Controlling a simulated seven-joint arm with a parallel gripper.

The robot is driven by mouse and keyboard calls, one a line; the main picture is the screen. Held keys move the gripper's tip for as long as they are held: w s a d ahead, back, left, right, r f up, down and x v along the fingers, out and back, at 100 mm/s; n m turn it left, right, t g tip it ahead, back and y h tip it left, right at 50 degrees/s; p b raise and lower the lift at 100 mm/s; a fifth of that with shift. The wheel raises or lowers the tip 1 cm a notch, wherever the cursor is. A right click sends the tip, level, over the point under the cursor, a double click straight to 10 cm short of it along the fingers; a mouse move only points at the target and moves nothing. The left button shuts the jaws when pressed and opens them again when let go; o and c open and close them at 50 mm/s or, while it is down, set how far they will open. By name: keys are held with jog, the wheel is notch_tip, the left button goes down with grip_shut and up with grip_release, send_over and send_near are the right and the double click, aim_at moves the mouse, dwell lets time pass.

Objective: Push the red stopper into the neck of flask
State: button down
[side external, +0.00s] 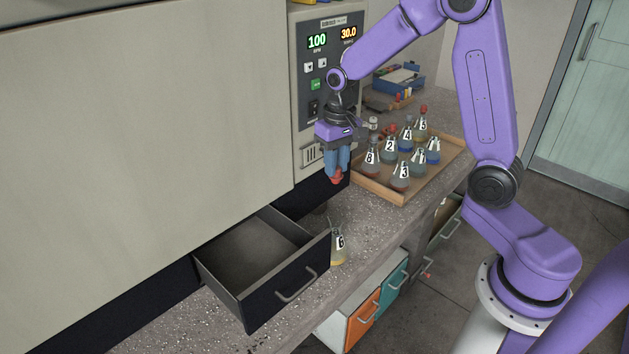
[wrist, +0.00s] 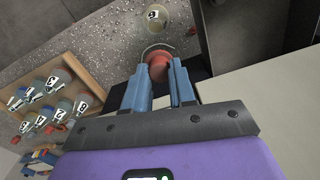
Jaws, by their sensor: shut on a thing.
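The red stopper (side external: 337,177) is held between the blue fingers of my gripper (side external: 337,163), in the air above the bench. It also shows in the wrist view (wrist: 158,66) between the two fingertips (wrist: 158,76). The flask labelled 6 (side external: 338,246), with a little yellowish liquid, stands upright on the bench beside the open drawer, below my gripper. In the wrist view the flask (wrist: 155,18) is beyond the stopper and apart from it. Its neck is hard to make out in both views.
An open dark drawer (side external: 262,272) juts out over the bench to the left of the flask. A wooden tray (side external: 436,172) with several numbered flasks stands to the right. A control panel (side external: 331,75) is behind my gripper.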

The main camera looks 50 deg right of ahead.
jog(key=shift+s+d, duration=0.1)
jog(key=shift+d, duration=0.15)
jog(key=shift+f, duration=0.15)
notch_tip(320, 180, down, 11)
dwell(0.6)
jog(key=shift+f, duration=1.65)
dwell(1.1)
jog(key=shift+c, duration=1.5)
grip_release()
